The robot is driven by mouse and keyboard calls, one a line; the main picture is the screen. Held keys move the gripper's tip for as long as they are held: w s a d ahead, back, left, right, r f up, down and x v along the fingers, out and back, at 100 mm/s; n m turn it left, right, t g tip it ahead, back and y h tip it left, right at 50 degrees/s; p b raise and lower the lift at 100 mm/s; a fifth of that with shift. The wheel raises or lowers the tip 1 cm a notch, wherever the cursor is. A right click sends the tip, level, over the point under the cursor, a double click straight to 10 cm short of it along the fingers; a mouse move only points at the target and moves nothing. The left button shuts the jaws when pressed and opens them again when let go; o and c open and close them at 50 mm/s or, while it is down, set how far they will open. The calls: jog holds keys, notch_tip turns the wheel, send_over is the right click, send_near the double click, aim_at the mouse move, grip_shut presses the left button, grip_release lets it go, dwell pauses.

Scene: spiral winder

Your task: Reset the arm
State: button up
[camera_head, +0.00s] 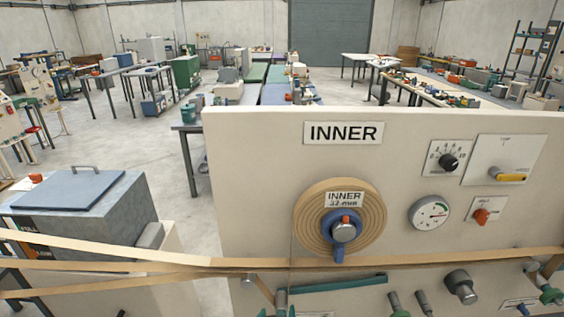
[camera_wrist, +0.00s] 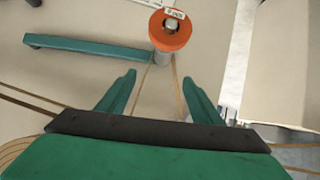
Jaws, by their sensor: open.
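Beyond the fingertips is an orange round piece (camera_wrist: 170,29) with a small label, on a grey post. Thin tan strips run from near that post down between the fingers. A teal bar (camera_wrist: 85,47) lies to the left of the post. In the head view my gripper does not show clearly. The winder panel (camera_head: 260,150) there carries a tan coiled roll labelled INNER (camera_head: 310,215) with a blue and orange knob (camera_head: 343,230).
Tan strips (camera_head: 120,265) run across the front of the panel. A gauge (camera_head: 429,214), a dial (camera_head: 448,162) and a yellow handle (camera_head: 510,177) sit on its right side. A grey lidded box (camera_head: 75,200) stands at left. Workbenches fill the background, with open floor between them.

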jog(key=s+f+t+y, duration=0.1)
jog(key=s+f, duration=0.3)
jog(key=s, duration=0.6)
jog(key=s+f+t, duration=0.1)
jog(key=s+f, duration=0.2)
jog(key=s, duration=0.6)
jog(key=s+r+t, duration=0.1)
jog(key=s+r, duration=0.3)
jog(key=s, duration=0.6)
jog(key=s+d+r+m+t, duration=0.1)
jog(key=s+r, duration=0.4)
jog(key=s, duration=0.5)
jog(key=shift+s+d+r, duration=0.2)
jog(key=shift+s+r, duration=0.05)
